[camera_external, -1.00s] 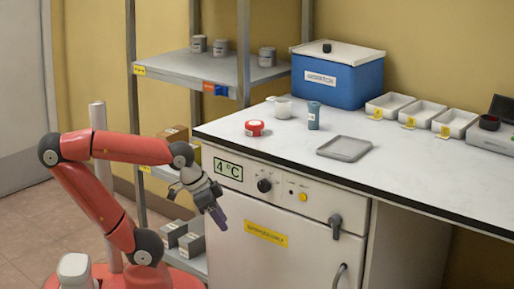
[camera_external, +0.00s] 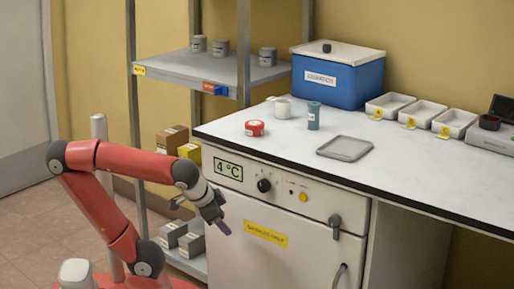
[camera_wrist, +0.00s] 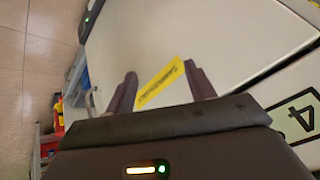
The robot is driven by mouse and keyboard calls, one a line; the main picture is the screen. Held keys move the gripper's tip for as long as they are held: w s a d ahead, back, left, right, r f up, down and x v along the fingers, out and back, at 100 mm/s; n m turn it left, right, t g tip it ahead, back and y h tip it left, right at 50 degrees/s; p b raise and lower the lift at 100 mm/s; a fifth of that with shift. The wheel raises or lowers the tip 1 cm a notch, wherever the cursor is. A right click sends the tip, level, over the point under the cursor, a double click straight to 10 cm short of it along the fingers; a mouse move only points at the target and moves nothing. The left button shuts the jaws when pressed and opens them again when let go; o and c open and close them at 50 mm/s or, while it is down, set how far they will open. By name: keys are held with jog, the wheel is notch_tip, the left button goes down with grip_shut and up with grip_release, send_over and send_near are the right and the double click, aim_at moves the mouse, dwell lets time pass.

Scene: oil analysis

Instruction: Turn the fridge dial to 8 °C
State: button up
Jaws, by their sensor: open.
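The fridge dial (camera_external: 264,185) is a round black knob on the front panel of the white fridge (camera_external: 232,248), under the bench top. The display (camera_external: 228,169) to its left reads 4 °C. My gripper (camera_external: 225,226) is in front of the fridge, below and left of the dial and apart from it. In the wrist view my gripper (camera_wrist: 163,88) is open and empty, its two dark fingers spread before the white fridge door. A yellow label (camera_wrist: 161,82) shows between them. The dial does not show in the wrist view; part of the display (camera_wrist: 298,118) does, at right.
A yellow button (camera_external: 303,197) is right of the dial, and a dark latch (camera_external: 335,226) sits at the door's right. A metal shelf rack (camera_external: 190,69) stands behind my arm. The bench top (camera_external: 400,177) overhangs the panel, holding a grey tray (camera_external: 344,148) and blue box (camera_external: 337,76).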

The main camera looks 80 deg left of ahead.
jog(key=w+d+r+n+t+y+b, duration=0.2)
jog(key=w+r+n+t+y+b, duration=0.15)
jog(key=y+b, duration=0.2)
jog(key=n+t+y+b, duration=0.1)
jog(key=n+t+y, duration=0.1)
jog(key=t, duration=0.3)
send_near(261, 187)
jog(key=x, duration=0.8)
jog(key=shift+w, duration=0.1)
jog(key=shift+c, duration=0.2)
jog(key=c, duration=0.9)
